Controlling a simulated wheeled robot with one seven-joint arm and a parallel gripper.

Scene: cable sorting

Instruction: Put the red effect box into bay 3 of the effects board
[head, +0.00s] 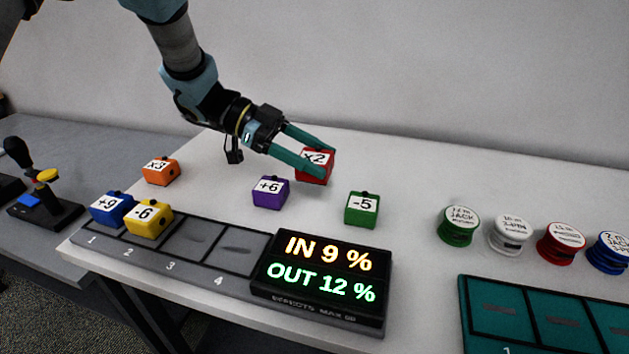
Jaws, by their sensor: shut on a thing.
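The red effect box (318,168), marked x2, is at the back middle of the white table. My gripper (312,157) is shut on it, with teal fingers on either side. I cannot tell whether the box touches the table. The effects board (160,262) lies along the front edge with numbered bays. Bay 1 holds the blue +9 box (111,208) and bay 2 holds the yellow -6 box (148,217). Bay 3 (190,243) and bay 4 (237,252) are empty. The board's display (322,268) reads IN 9 %, OUT 12 %.
A purple +6 box (270,192), a green -5 box (362,209) and an orange x3 box (161,171) stand loose behind the board. Several cable spools, including a green one (459,226), stand at right behind a teal tray (467,315). A joystick (40,190) is at far left.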

